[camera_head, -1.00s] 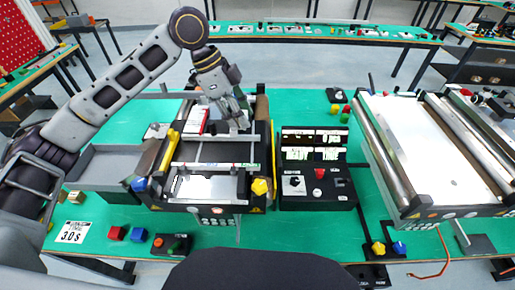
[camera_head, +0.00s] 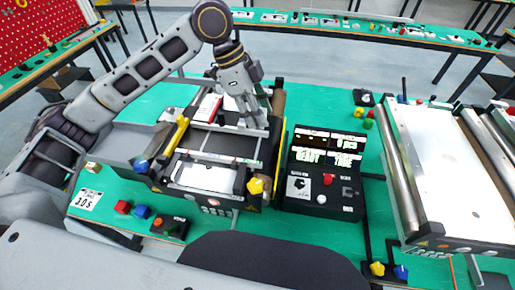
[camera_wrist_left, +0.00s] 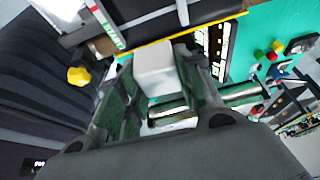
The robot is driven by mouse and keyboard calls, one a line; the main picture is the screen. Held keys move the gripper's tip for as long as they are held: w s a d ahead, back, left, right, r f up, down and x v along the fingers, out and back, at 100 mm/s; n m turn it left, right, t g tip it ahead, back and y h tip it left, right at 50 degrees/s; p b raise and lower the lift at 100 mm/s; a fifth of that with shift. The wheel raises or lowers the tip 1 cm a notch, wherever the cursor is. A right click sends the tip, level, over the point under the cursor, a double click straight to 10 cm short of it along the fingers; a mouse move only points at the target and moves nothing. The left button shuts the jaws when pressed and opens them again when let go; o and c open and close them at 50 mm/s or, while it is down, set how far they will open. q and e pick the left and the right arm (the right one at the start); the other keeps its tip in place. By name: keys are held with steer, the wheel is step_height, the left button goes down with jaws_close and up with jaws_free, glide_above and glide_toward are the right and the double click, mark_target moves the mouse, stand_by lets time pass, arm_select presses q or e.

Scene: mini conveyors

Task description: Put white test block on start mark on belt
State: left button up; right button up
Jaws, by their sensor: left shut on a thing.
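The white test block (camera_wrist_left: 155,72) shows between my left gripper's fingers in the left wrist view. My left gripper (camera_head: 250,118) is shut on it over the far half of the left mini conveyor. The fingers largely hide the block in the head view. The conveyor's near part has a white surface (camera_head: 205,177) in a dark frame. A thin marked strip (camera_head: 217,158) crosses the conveyor on the near side of the gripper. In the left wrist view, a strip with green lettering (camera_wrist_left: 108,30) lies beyond the fingers. My right gripper is not in view.
A control box (camera_head: 322,178) with displays and a red button stands right of the conveyor. A yellow knob (camera_head: 256,186) sticks up at its near right corner. A red and white box (camera_head: 207,107) is close left of the gripper. A larger conveyor (camera_head: 445,165) stands at right.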

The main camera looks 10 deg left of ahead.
arm_select(q)
steer(key=shift+s+a+f, duration=0.15)
steer(key=shift+s+a, duration=0.3)
steer(key=shift+a, duration=0.1)
steer(key=shift+d+n, duration=0.1)
steer(key=shift+n, duration=0.2)
steer(key=shift+w, duration=0.1)
steer(key=shift+f, duration=0.15)
glide_above(259, 151)
steer(key=a, duration=0.2)
steer(key=shift+d+f, duration=0.15)
steer(key=shift+f, duration=1.35)
steer(key=shift+d+f, duration=0.1)
steer(key=shift+f, duration=1.4)
steer(key=shift+f+p, duration=0.3)
steer(key=shift+f, duration=1.6)
steer(key=shift+f, duration=0.1)
